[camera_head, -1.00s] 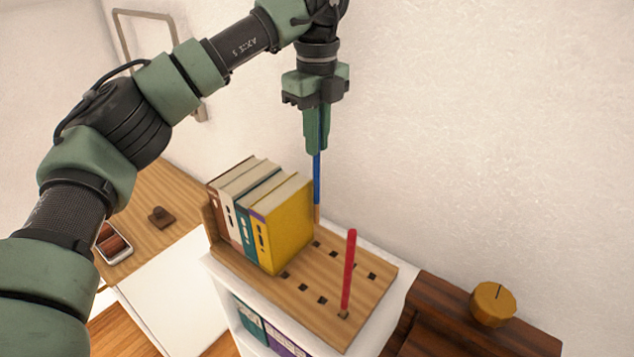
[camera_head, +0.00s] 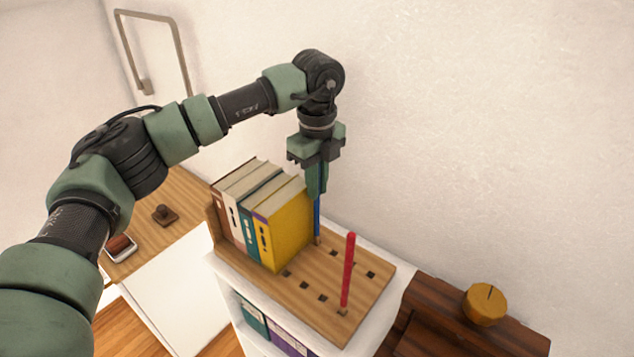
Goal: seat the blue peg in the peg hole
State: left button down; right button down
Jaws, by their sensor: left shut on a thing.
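The blue peg (camera_head: 317,216) is held upright in my left gripper (camera_head: 316,190), which is shut on its upper part. The peg's lower end, with a wood-coloured tip, is at the back of the wooden peg board (camera_head: 318,290), just right of the yellow book. Whether the tip is inside a hole there cannot be told. Several dark square holes (camera_head: 305,285) show in the board. A red peg (camera_head: 348,272) stands upright near the board's front right corner. My right gripper is not in view.
Several books (camera_head: 280,235) stand on the board's left part, close beside the blue peg. The board lies on a white shelf (camera_head: 228,278). A dark wooden surface with a round yellow-brown object (camera_head: 485,304) is at right. The wall is behind.

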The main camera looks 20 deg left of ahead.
pick_arm(q)
jog(key=c, duration=1.9)
grip_release()
jog(key=shift+f, duration=0.15)
jog(key=o, duration=0.4)
notch_tip(320, 180, up, 11)
jog(key=b, duration=0.2)
jog(key=shift+r+b, duration=0.2)
jog(key=shift+b, duration=0.1)
jog(key=shift+r, duration=0.55)
jog(key=shift+f, duration=0.1)
